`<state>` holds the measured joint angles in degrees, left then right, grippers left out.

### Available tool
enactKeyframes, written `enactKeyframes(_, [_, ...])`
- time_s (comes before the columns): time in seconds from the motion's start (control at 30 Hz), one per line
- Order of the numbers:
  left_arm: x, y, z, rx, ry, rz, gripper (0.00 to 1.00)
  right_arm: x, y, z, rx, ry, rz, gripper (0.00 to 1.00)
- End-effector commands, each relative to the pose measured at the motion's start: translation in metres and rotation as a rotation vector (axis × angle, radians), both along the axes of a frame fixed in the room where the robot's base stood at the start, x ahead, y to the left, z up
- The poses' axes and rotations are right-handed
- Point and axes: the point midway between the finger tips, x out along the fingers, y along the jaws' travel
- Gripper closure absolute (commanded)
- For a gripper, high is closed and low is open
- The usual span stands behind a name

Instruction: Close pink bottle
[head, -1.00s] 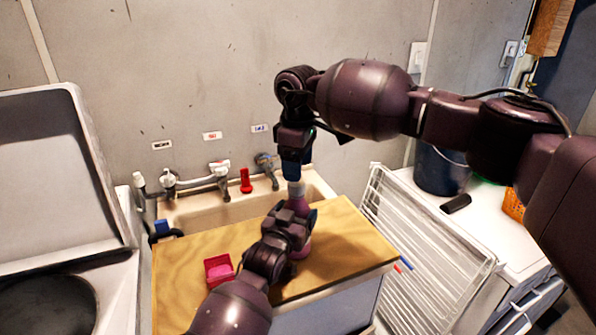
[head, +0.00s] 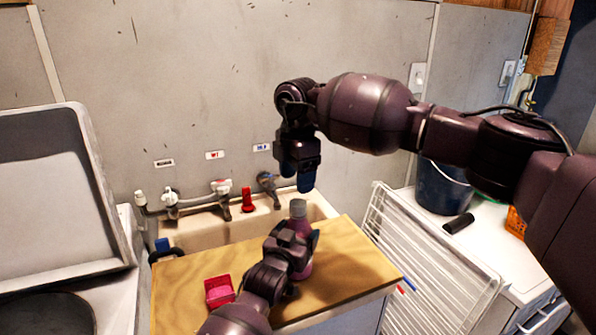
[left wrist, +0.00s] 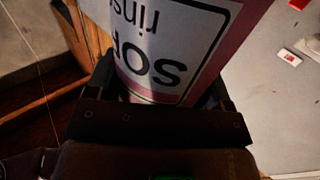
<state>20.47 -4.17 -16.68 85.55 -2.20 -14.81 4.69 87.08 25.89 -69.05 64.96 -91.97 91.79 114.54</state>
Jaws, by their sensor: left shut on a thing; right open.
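The pink bottle (head: 303,268) stands upright on the wooden counter top, with a grey cap (head: 298,208) on its top. My left gripper (head: 299,250) is shut on the bottle's body, and the bottle's white label with dark letters fills much of the left wrist view (left wrist: 165,45). My right gripper (head: 297,180) is open, pointing down just above the cap and apart from it. Whether the cap is fully seated cannot be told. The lower part of the bottle is partly hidden by my left gripper.
A small pink-red box (head: 219,291) sits on the wooden counter (head: 345,262) at left. Behind is a sink (head: 200,228) with taps and a red object (head: 247,200). A white drying rack (head: 425,260) and a dark bucket (head: 443,188) stand at right.

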Motion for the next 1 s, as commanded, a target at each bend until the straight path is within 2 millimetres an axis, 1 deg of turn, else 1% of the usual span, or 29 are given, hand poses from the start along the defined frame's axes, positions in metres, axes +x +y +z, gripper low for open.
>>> enactKeyframes(0.1, [-0.0001,0.0000,-0.0007,0.000,0.001,0.000,0.92,0.0001,0.0003,0.0013,-0.002,-0.003,0.170,0.37])
enactKeyframes(1.0, [0.0000,-0.0001,-0.0004,0.000,0.001,0.000,0.92,0.0002,0.0003,0.0079,-0.015,-0.021,1.484,0.37])
